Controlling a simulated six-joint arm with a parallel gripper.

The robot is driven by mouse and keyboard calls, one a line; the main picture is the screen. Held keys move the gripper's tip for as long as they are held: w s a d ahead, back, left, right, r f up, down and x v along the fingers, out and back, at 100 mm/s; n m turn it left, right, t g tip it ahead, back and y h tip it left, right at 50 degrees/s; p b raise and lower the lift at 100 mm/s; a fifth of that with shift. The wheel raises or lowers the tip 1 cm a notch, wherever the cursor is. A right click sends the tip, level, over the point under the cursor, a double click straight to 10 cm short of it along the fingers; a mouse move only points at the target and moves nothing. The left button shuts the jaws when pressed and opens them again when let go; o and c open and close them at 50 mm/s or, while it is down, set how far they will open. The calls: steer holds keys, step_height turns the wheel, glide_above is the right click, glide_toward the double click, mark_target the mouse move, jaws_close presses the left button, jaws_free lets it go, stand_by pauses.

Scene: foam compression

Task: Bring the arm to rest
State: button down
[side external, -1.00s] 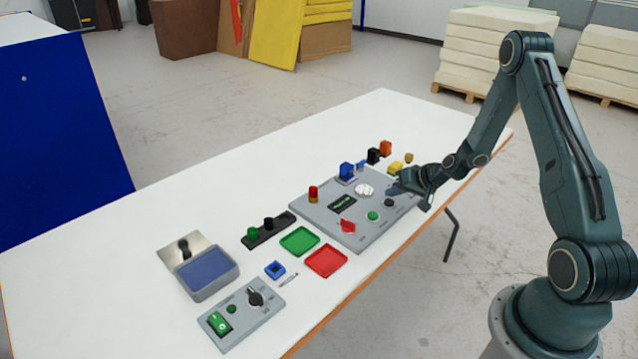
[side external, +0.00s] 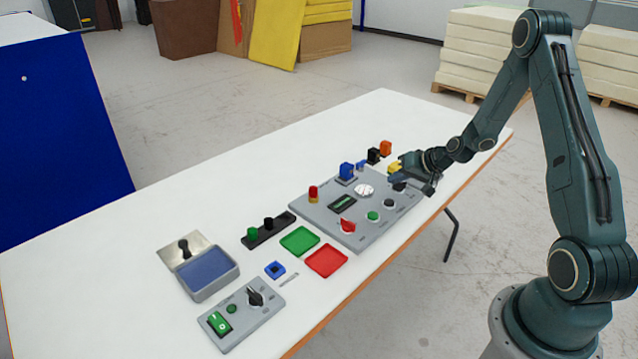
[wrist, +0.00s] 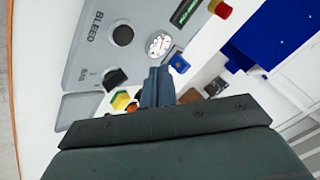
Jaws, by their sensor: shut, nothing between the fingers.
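My arm reaches over the white table (side external: 120,250) from the right. My gripper (side external: 394,180) hangs at the far right end of the grey control panel (side external: 325,215), just above it. In the wrist view my gripper (wrist: 157,75) shows two blue-grey fingers pressed together with nothing between them. Beyond them are a round white gauge (wrist: 159,44) and a black knob beside the word BLEED (wrist: 123,35). Another black knob (wrist: 115,79) lies nearer. Whether the fingers touch the panel cannot be told.
Blue (side external: 346,171), black (side external: 373,155) and orange (side external: 385,148) parts stand behind the panel, close to the gripper. Green (side external: 299,241) and red (side external: 326,261) trays and a switch box (side external: 241,315) lie nearer the front. The table's left part is clear.

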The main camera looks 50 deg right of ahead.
steer(key=s+a+r+n+g, duration=0.1)
steer(key=s+a+r+n, duration=0.2)
steer(key=a+r, duration=0.55)
steer(key=s+a+r+n+g, duration=0.2)
steer(key=a+r, duration=0.5)
steer(key=r, duration=0.3)
steer(key=s+a+r+n, duration=0.1)
steer(key=s+a+r, duration=0.1)
steer(key=s, duration=0.5)
steer(key=s+a+r+n, duration=0.1)
steer(key=s+a+r, duration=0.2)
steer(key=s, duration=0.4)
steer(key=s+a+r+h, duration=0.1)
steer(key=s+a+r, duration=0.2)
steer(key=s, duration=0.4)
steer(key=shift+s+a+r+n+g, duration=0.2)
steer(key=shift+s+a+n+g, duration=0.1)
steer(key=shift+n, duration=0.1)
